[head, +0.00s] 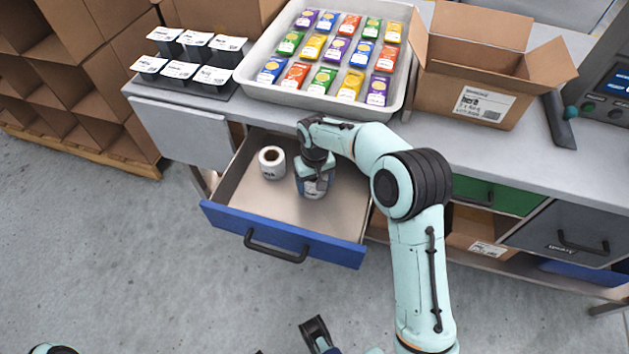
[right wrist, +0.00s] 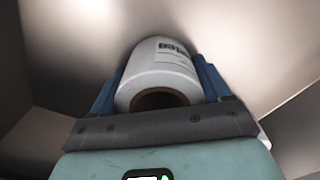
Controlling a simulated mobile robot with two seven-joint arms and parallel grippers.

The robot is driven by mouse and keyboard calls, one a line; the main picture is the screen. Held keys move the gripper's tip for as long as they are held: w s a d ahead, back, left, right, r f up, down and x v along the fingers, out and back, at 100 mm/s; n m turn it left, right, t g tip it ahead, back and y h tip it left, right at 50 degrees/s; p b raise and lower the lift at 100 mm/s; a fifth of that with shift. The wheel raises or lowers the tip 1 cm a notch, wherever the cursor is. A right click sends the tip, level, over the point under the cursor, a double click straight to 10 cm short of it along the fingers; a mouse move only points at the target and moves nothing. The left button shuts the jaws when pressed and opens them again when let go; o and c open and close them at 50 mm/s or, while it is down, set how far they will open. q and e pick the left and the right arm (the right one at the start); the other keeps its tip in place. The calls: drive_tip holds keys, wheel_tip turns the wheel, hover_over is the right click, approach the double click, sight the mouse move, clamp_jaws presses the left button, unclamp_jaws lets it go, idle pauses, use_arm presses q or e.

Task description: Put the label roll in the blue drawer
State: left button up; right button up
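The blue drawer (head: 325,249) is pulled open under the bench, its grey inside showing. A white label roll (head: 271,162) stands upright in it at the left. My right gripper (head: 314,186) reaches down into the drawer, to the right of that roll. It is shut on a second white label roll, which shows between its blue fingers in the right wrist view (right wrist: 162,68), print on its side. I cannot tell whether this roll touches the drawer floor. A dark part at the bottom edge of the head view may be my left gripper; it is cut off.
On the bench stand a white tray (head: 398,108) of colourful packets, an open cardboard box (head: 450,98) and several dark labelled tubs (head: 213,76). A green drawer (head: 500,194) and a grey drawer (head: 560,238) are shut at the right. Cardboard shelving (head: 95,80) stands left.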

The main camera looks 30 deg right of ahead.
drive_tip(key=o, duration=0.4)
wheel_tip(320, 180, up, 12)
drive_tip(key=shift+r+p, duration=0.2)
drive_tip(key=shift+p, duration=1.05)
